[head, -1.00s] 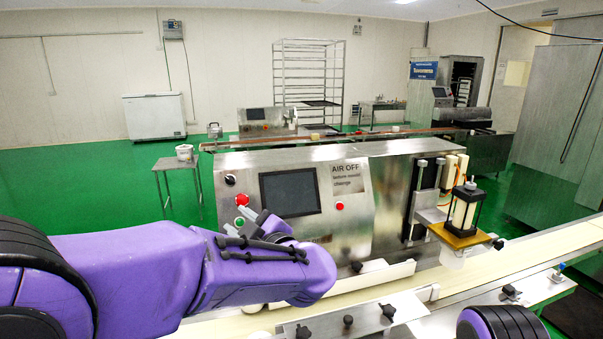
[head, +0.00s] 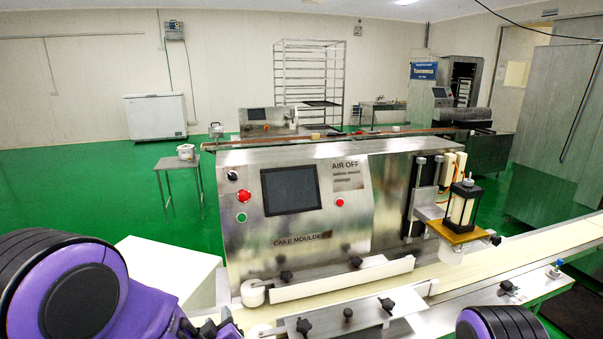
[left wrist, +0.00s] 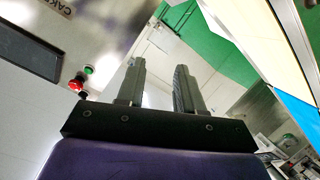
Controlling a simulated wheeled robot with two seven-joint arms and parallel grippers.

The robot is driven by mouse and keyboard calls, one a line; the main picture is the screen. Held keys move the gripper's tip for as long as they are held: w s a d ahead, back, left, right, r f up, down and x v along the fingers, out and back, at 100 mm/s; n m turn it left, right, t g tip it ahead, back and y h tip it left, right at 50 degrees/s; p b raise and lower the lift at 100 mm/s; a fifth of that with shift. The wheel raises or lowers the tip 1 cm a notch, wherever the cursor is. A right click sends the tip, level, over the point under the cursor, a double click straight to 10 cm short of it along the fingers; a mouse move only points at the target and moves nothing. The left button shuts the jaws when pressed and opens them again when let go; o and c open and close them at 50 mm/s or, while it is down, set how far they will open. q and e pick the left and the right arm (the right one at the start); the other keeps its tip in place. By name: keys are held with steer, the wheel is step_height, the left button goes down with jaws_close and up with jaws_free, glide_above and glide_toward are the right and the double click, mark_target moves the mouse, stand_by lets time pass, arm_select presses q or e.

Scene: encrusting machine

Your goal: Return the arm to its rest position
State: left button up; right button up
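My left gripper (head: 207,328) is low at the bottom left of the head view, below and in front of the machine and apart from its buttons. In the left wrist view my left gripper (left wrist: 160,70) shows two dark fingers with an empty gap between them. The machine's control panel (head: 335,210) has a dark screen (head: 291,190), a red button (head: 244,196) and a green button (head: 241,217). The red button (left wrist: 77,84) also shows left of the fingers in the left wrist view. My right gripper is out of view; only part of my right arm shows.
A conveyor belt (head: 520,248) runs along the machine's front, with a white guide bar (head: 340,279) and several black knobs. A white box (head: 172,270) stands behind my left arm. A small side table (head: 180,165) stands on green floor at the left.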

arm_select(q)
steer(key=s+a+f+m+g+h, duration=0.1)
steer(key=s+a+f+g, duration=0.35)
steer(key=s+f, duration=0.7)
steer(key=s+a+f+g, duration=0.3)
steer(key=s+f, duration=0.4)
steer(key=s, duration=0.4)
steer(key=s+a+f+m+g+b, duration=0.1)
steer(key=s+a+f+g, duration=0.2)
steer(key=s+f, duration=0.5)
steer(key=s+a, duration=0.1)
steer(key=s, duration=0.3)
steer(key=shift+s, duration=0.2)
